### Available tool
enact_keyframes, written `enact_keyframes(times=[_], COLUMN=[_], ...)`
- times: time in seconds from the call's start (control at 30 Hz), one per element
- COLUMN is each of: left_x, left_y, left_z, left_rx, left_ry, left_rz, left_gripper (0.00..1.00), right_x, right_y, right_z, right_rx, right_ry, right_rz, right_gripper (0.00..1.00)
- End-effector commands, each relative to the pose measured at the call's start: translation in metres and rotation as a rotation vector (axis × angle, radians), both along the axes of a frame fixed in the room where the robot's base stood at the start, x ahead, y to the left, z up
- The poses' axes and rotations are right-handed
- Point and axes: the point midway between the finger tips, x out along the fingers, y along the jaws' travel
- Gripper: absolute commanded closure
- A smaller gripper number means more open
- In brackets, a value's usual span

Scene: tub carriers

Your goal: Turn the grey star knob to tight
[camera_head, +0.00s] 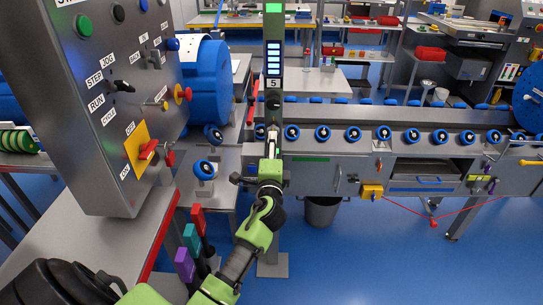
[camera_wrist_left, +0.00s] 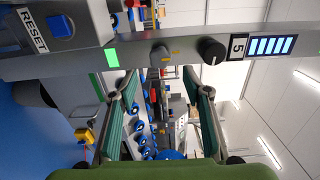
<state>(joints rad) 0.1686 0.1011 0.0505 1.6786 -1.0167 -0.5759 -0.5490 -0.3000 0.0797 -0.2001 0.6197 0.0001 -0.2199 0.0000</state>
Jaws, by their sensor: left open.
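A small grey knob-like part (camera_wrist_left: 160,55) sits on the grey upright post in the left wrist view. It appears to be the grey star knob, but its star shape and setting are too small to read. My left gripper (camera_wrist_left: 161,74) is open, with its two fingers apart on either side of this part and nothing clearly held. In the head view the left gripper (camera_head: 271,142) is in front of the post (camera_head: 274,22), below its black knob (camera_head: 273,105), and largely hides the grey part. My right gripper is not in view.
The post also carries a lit blue display (camera_head: 273,59) and a "5" label. A large control panel (camera_head: 75,110) stands close on the left. Red, teal and purple levers (camera_head: 191,234) rise near my arm. A conveyor with blue-ringed rollers (camera_head: 440,150) runs right. Blue floor is open at lower right.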

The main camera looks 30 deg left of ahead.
Motion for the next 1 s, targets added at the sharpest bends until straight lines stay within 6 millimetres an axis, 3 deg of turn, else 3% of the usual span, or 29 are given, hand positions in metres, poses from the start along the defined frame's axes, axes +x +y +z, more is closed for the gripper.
enact_keyframes(times=[0.1,0.3,1.0], left_x=[-0.018,-0.034,-0.036], left_y=[-0.011,-0.02,-0.021], left_z=[-0.001,0.0,0.0], left_rx=[-0.002,0.001,0.001], left_ry=[0.001,0.001,0.0], left_rz=[0.0,0.001,0.001], left_gripper=[0.56,0.56,0.56], right_x=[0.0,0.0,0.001], right_y=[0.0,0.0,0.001], right_z=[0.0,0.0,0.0], right_rx=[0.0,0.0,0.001], right_ry=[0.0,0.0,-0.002], right_rz=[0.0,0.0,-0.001], right_gripper=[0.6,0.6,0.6])
